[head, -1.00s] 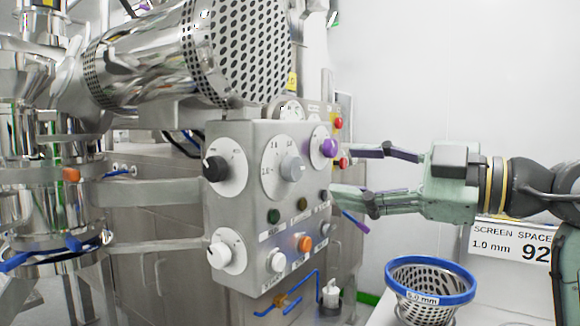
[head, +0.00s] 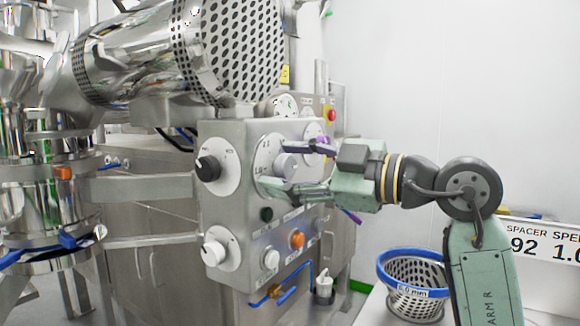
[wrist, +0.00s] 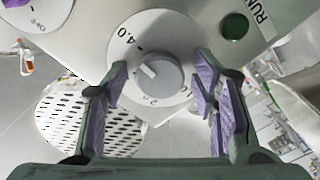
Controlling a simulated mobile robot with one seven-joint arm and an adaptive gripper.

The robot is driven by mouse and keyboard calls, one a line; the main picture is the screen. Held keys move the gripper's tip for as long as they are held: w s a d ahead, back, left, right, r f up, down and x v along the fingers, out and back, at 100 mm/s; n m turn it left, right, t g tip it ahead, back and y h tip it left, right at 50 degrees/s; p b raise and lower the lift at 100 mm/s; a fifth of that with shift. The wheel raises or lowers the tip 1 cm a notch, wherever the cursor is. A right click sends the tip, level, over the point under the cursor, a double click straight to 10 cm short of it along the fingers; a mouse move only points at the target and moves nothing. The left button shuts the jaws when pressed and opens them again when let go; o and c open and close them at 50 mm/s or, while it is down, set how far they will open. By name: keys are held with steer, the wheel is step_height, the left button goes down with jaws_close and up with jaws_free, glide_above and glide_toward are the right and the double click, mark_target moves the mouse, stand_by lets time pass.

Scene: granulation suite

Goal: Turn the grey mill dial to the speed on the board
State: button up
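The grey mill dial (head: 287,166) is a round knob on a white scale plate on the steel control box. In the wrist view the dial (wrist: 162,73) has a white pointer line toward the upper left; "4.0" is legible on its scale, other marks are partly hidden. My gripper (head: 281,167) is open, its purple-padded fingers on either side of the dial. In the wrist view my gripper (wrist: 161,78) shows gaps between both fingers and the knob. The board (head: 545,243) at right reads spacer "92" and a speed beginning "1.0", cut by the frame edge.
A black knob (head: 207,168) and a white knob (head: 214,252) sit left on the box. A green button (head: 266,214) and an orange button (head: 297,240) lie below the dial. A blue-rimmed screen basket (head: 411,255) stands below my arm.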

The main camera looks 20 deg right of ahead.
steer(key=c, duration=1.1)
steer(key=shift+o, duration=0.2)
